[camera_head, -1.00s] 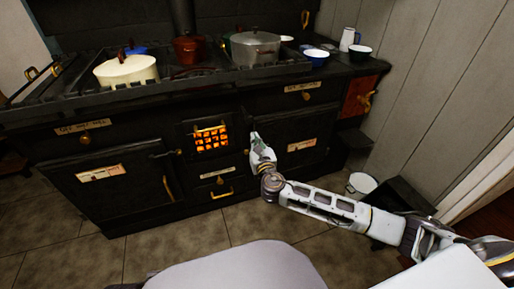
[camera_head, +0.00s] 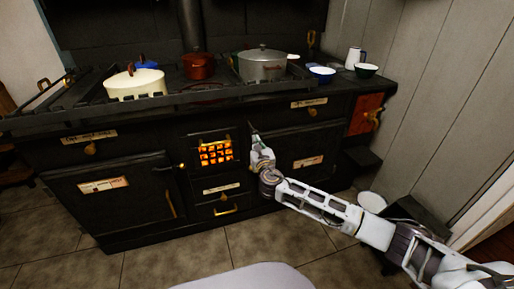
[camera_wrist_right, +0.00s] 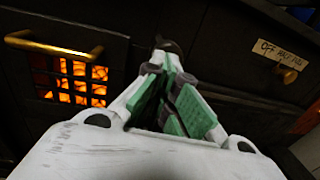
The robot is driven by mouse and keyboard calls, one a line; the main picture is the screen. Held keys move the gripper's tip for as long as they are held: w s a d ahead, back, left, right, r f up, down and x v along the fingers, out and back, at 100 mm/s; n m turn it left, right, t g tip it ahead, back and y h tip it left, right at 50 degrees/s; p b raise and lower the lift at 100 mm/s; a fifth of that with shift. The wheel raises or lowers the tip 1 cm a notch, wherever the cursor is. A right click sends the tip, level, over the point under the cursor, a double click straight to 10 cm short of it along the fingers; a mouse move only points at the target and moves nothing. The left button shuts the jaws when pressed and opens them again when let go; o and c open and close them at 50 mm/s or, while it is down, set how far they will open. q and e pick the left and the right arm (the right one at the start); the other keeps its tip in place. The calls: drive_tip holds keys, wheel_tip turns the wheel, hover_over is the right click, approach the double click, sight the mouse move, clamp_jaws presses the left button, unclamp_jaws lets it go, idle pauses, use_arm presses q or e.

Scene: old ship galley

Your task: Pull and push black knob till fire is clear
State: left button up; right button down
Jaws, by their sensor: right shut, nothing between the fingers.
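The fire glows orange behind a small barred grate (camera_head: 215,153) in the middle of the black stove; the grate also shows in the right wrist view (camera_wrist_right: 70,80). My right gripper (camera_head: 257,142) is shut and empty at the stove front, just right of the grate. In the right wrist view the fingers (camera_wrist_right: 168,62) point at a small dark piece (camera_wrist_right: 167,45) at their tips. This may be the black knob, but it blends into the stove, and I cannot tell whether they touch. My left gripper is out of view.
Brass knobs with labels (camera_head: 312,112) and oven doors with brass handles (camera_head: 170,203) line the stove front. Pots (camera_head: 262,66) stand on top. A brass bar (camera_wrist_right: 50,43) runs above the grate. A white bucket (camera_head: 372,202) stands on the floor at the right.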

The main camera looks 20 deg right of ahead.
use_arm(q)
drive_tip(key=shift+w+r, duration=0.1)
use_arm(e)
drive_tip(key=shift+w, duration=0.1)
drive_tip(key=shift+w, duration=1.45)
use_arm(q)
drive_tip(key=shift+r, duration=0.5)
use_arm(e)
drive_tip(key=w, duration=0.4)
drive_tip(key=shift+w+r, duration=0.15)
drive_tip(key=shift+r, duration=0.15)
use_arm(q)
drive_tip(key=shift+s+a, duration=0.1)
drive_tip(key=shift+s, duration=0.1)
